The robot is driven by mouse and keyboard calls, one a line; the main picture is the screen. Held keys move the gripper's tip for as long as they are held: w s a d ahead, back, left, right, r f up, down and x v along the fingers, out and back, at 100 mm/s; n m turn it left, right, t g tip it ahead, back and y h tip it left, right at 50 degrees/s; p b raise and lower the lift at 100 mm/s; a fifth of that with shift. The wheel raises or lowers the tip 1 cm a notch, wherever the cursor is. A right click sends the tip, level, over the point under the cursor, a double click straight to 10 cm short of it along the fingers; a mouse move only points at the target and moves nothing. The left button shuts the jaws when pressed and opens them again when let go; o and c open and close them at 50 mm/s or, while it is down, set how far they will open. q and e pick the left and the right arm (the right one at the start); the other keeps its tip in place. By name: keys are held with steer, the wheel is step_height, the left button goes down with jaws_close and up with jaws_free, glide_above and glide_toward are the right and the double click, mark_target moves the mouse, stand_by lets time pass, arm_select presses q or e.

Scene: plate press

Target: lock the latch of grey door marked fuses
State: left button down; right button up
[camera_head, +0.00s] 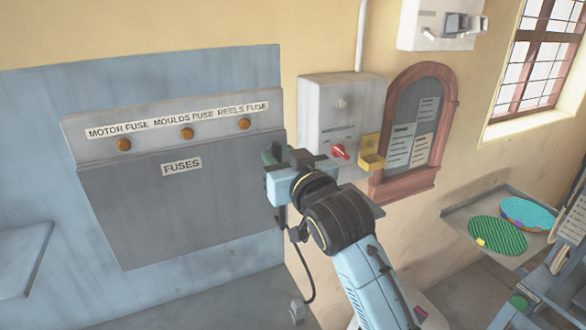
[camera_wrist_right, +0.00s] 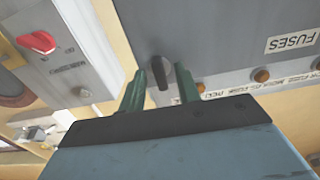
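The grey door (camera_head: 175,205) marked FUSES is a flat panel, closed against its box on the left wall in the head view. It also shows in the right wrist view (camera_wrist_right: 225,25), turned upside down. The dark latch (camera_wrist_right: 160,74) is a small elongated knob near the door's edge. In the head view it is hidden behind my right gripper (camera_head: 272,153). In the right wrist view my right gripper (camera_wrist_right: 160,88) has its two green fingers apart, one on each side of the latch, with visible gaps. Contact cannot be told. My left gripper is not in view.
A grey box with a red switch (camera_head: 340,151) and a yellow bracket (camera_head: 371,152) is right of my gripper. Three orange knobs (camera_head: 187,133) line the strip above the door. A brick-framed notice board (camera_head: 416,130) and a shelf with round plates (camera_head: 497,235) are farther right.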

steer(key=b+v, duration=0.1)
steer(key=v, duration=1.2)
steer(key=shift+b, duration=0.3)
